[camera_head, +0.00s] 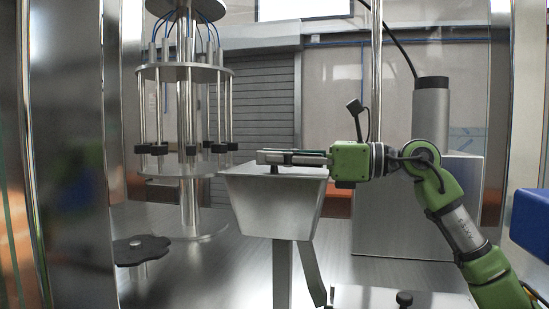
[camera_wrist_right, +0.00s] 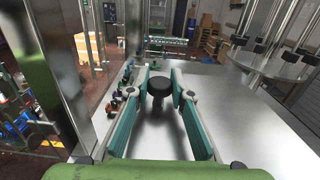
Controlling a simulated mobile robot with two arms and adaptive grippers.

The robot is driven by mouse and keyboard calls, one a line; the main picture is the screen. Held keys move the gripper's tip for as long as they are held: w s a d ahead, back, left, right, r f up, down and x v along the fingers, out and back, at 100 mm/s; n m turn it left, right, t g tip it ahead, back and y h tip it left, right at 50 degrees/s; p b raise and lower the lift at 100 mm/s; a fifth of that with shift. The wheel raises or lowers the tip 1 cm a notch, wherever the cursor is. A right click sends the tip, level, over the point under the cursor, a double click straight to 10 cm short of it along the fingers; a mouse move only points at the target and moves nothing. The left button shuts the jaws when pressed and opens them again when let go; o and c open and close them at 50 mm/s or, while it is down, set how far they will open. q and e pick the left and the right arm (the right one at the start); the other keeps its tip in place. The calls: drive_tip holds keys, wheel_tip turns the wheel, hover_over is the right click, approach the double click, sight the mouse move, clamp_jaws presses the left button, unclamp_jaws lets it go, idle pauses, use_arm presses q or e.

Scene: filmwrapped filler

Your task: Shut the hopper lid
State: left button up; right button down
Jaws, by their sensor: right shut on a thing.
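The hopper (camera_head: 274,208) is a tapered grey metal bin on a post, in the middle of the head view. Its lid (camera_head: 300,173) shows as a thin, bright, flat plate across the top; from this low angle I cannot tell if it sits fully flush. A small black knob (camera_head: 274,169) stands on the lid. My right gripper (camera_head: 264,157) comes in level from the right, over the hopper. In the right wrist view, its teal fingers are closed around the round black knob (camera_wrist_right: 160,86). My left gripper is not in view.
A round rack (camera_head: 184,72) with hanging rods stands left of the hopper. A pale plate with another black knob (camera_head: 404,298) is at the bottom right. A grey box (camera_head: 375,220) stands behind my right arm.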

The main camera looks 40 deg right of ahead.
drive_tip(key=c, duration=1.8)
unclamp_jaws()
drive_tip(key=shift+f, duration=0.25)
drive_tip(key=shift+r, duration=0.15)
drive_tip(key=shift+r, duration=4.85)
drive_tip(key=shift+a+f, duration=0.1)
